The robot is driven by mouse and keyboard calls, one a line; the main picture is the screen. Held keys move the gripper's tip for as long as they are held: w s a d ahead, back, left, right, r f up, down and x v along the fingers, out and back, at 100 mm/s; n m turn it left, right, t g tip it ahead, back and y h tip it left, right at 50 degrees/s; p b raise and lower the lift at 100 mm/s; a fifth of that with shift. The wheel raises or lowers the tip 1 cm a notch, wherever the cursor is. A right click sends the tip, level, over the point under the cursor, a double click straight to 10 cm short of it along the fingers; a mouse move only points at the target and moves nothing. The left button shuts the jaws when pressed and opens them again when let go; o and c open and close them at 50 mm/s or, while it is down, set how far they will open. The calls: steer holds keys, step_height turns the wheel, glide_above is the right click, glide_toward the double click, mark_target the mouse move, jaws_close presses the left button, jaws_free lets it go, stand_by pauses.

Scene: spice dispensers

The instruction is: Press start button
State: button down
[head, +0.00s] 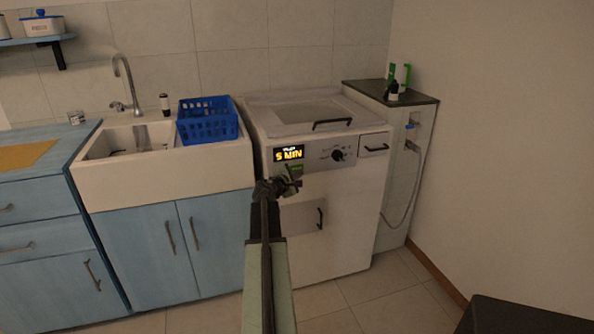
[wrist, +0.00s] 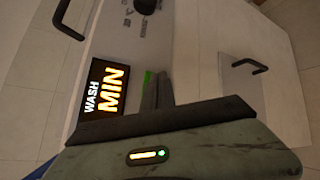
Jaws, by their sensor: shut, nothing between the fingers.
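The white washing machine (head: 345,205) stands right of the sink. Its lit display (head: 289,153) reads "5 MIN" in yellow; the wrist view shows the display (wrist: 103,90) with "WASH" and "MIN". A green start button (head: 297,169) sits just below the display, partly hidden by my gripper (head: 290,182). In the wrist view only a sliver of the green button (wrist: 148,77) shows past the tips of my gripper (wrist: 157,90). My gripper is shut and empty, its tips right at the button. I cannot tell whether they touch it.
A black dial (head: 338,155) is right of the display, with a drawer handle (head: 375,148) beyond it. A lower panel handle (head: 320,218) is below. A blue basket (head: 207,125) stands on the sink (head: 160,180) to the left.

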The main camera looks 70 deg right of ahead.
stand_by(0.3)
steer(key=shift+w+d, duration=0.25)
steer(key=shift+d, duration=0.1)
steer(key=shift+w+d, duration=0.25)
steer(key=shift+d, duration=0.05)
stand_by(0.6)
steer(key=shift+a, duration=0.1)
steer(key=shift+s+a, duration=0.5)
steer(key=shift+a, duration=0.05)
steer(key=s+a, duration=0.1)
steer(key=a, duration=0.1)
steer(key=s+a, duration=0.2)
steer(key=shift+s, duration=0.1)
stand_by(0.5)
stand_by(0.6)
